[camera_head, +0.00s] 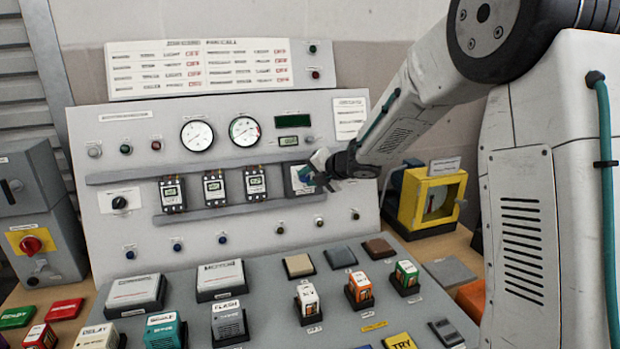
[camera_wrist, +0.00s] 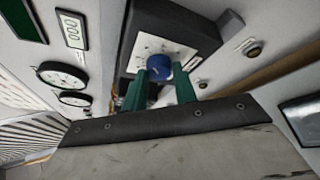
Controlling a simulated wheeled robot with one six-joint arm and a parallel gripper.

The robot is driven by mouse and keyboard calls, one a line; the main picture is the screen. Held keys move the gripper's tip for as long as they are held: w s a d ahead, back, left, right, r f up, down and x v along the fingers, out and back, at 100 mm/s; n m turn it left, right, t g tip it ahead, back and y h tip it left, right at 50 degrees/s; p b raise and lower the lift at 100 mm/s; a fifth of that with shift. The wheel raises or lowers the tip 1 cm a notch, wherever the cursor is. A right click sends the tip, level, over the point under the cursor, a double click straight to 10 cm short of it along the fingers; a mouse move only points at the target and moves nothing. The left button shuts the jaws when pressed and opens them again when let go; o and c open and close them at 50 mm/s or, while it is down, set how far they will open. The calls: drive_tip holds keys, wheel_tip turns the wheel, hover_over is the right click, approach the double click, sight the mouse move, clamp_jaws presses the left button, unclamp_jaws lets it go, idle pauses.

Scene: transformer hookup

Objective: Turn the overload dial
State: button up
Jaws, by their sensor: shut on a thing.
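The overload dial is a blue round knob (camera_wrist: 160,68) on a pale scale plate in a dark square housing (camera_wrist: 192,22). In the head view the housing (camera_head: 298,172) sits at the right of the panel's row of devices, partly hidden by my gripper (camera_head: 322,172). In the wrist view my gripper's two green fingers (camera_wrist: 166,85) stand on either side of the blue knob. My gripper is shut on the knob. The scale marks near the fingers are partly covered, so the dial's setting cannot be read.
Several breaker-like devices (camera_head: 214,188) sit on the rail left of the dial. Two round gauges (camera_head: 197,136) are above. A yellow box (camera_head: 432,198) stands right of the panel. Several blocks and labelled parts cover the sloped desk (camera_head: 270,265) below. My arm crosses the panel's right side.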

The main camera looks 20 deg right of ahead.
drive_tip(key=shift+n, duration=0.3)
idle(0.4)
drive_tip(key=o, duration=1)
drive_tip(key=shift+r, duration=0.1)
drive_tip(key=v, duration=0.7)
drive_tip(key=shift+s+r, duration=0.15)
drive_tip(key=shift+s, duration=0.15)
drive_tip(key=shift+d, duration=0.1)
